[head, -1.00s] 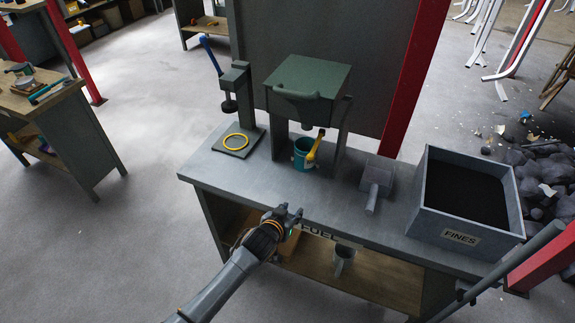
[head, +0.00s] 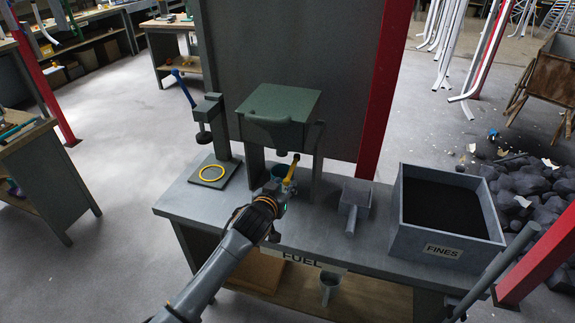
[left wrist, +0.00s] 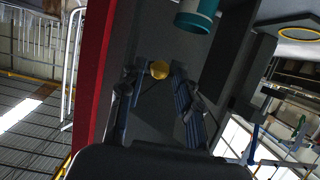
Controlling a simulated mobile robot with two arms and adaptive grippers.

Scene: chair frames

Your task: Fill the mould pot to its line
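The teal mould pot (head: 265,187) stands on the bench under the green hopper (head: 281,103), mostly hidden behind my left gripper (head: 279,193). Its teal rim shows at the top of the left wrist view (left wrist: 196,18); its fill level and line are not visible. I do not see my right gripper.
A grey bin marked FINES (head: 447,249) holds dark powder at the bench's right. A press with a blue handle (head: 184,88) and a yellow ring (head: 212,173) stand at the left.

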